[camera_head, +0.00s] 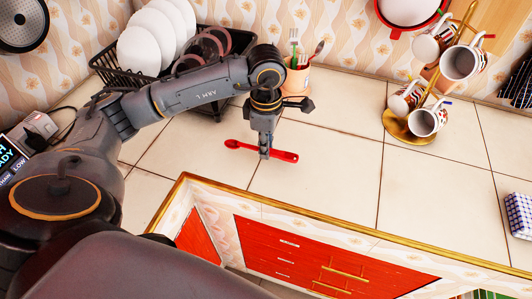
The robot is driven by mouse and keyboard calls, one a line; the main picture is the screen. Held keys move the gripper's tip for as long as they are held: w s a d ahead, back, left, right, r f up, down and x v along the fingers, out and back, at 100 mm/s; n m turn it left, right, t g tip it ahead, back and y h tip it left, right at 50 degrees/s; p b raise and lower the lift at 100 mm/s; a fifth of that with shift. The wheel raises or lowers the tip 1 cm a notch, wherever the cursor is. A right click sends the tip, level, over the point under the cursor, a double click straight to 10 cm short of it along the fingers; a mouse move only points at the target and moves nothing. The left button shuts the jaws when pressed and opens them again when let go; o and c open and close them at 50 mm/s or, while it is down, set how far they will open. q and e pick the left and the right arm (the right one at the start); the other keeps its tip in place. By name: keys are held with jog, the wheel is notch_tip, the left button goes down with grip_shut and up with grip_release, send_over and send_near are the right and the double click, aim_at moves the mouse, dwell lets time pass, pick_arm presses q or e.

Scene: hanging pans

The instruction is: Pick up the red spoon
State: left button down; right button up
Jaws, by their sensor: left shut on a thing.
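The red spoon (284,155) is over the tiled counter near its front edge, with its small bowl end to the left and its thicker handle to the right. My left gripper (265,153) reaches down from above and is shut on the spoon's handle near the middle. Whether the spoon still touches the counter is hard to tell. My right gripper does not show.
A black dish rack (125,79) with white plates stands at the back left. A utensil cup (296,80) stands just behind my left gripper. A mug tree (409,128) with several mugs stands at the right. The counter (335,185) is clear right of the spoon.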

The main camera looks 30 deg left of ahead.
pick_arm(q)
jog(key=s+d+r+b, duration=0.1)
jog(key=s+d+r, duration=0.5)
jog(key=s, duration=0.5)
notch_tip(320, 180, up, 3)
jog(key=shift+s+f+b, duration=0.2)
jog(key=shift+s+b, duration=0.05)
jog(key=shift+b, duration=0.05)
jog(key=shift+d, duration=0.1)
